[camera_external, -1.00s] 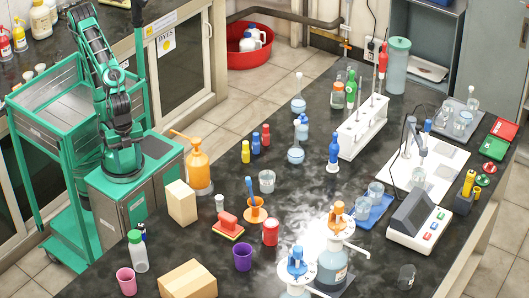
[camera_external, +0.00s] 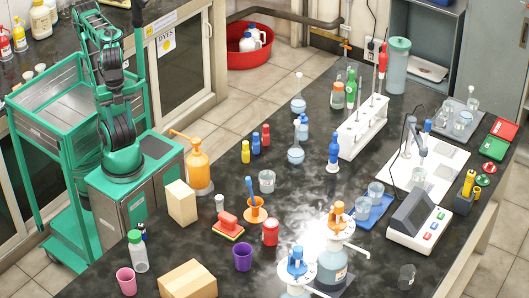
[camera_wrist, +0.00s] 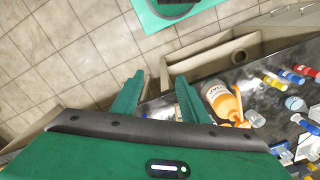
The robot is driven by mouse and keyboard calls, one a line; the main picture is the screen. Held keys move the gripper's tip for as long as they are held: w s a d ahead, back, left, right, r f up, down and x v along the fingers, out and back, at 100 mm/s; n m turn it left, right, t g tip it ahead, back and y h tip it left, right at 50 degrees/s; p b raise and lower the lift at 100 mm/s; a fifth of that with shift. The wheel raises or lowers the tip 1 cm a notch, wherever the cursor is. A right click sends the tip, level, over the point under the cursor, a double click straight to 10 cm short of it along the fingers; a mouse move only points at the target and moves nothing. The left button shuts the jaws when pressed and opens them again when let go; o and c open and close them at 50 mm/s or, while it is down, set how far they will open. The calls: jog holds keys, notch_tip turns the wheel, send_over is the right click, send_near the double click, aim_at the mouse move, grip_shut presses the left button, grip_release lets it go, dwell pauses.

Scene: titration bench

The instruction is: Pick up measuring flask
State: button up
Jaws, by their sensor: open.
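Two long-necked flasks with pale blue liquid stand upright on the dark bench in the external view. The nearer flask (camera_external: 296,154) is at the middle of the bench, right of several small coloured bottles. The other flask (camera_external: 298,104) stands farther back. In the wrist view the flasks cannot be told surely from other small bluish items at the right edge. My gripper (camera_wrist: 160,90) is open and empty, with its two green fingers apart over the floor beside the bench. It is well away from both flasks. In the external view its fingers cannot be made out.
An orange wash bottle (camera_external: 199,169) stands at the bench edge near my arm, and shows large in the wrist view (camera_wrist: 222,100). A beige box (camera_external: 181,203), a glass beaker (camera_external: 267,181) and a white rack (camera_external: 362,128) are also on the bench. The bench's back left is fairly clear.

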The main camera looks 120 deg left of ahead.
jog(key=w+f+n+t+h, duration=0.25)
jog(key=w+n, duration=0.35)
jog(key=w, duration=1)
jog(key=w+a+n+t+y, duration=0.3)
jog(key=w+a+n+t, duration=0.15)
jog(key=w+a, duration=0.7)
jog(key=w+a+r+n+t+y, duration=0.1)
jog(key=w+a+n+y, duration=0.2)
jog(key=a, duration=0.7)
jog(key=w+a+r+t+y, duration=0.2)
jog(key=w+a+y, duration=0.15)
jog(key=a, duration=0.55)
jog(key=w+a+r+n+t+y, duration=0.15)
jog(key=a+y, duration=0.35)
jog(key=a, duration=0.5)
send_near(295, 123)
jog(key=x, duration=0.4)
jog(key=shift+a+r+h, duration=0.1)
jog(key=shift+a+h, duration=0.05)
jog(key=shift+h, duration=0.25)
jog(key=x, duration=0.5)
jog(key=shift+w+a, duration=0.15)
jog(key=shift+a, duration=0.1)
jog(key=x, duration=0.5)
jog(key=shift+a, duration=0.25)
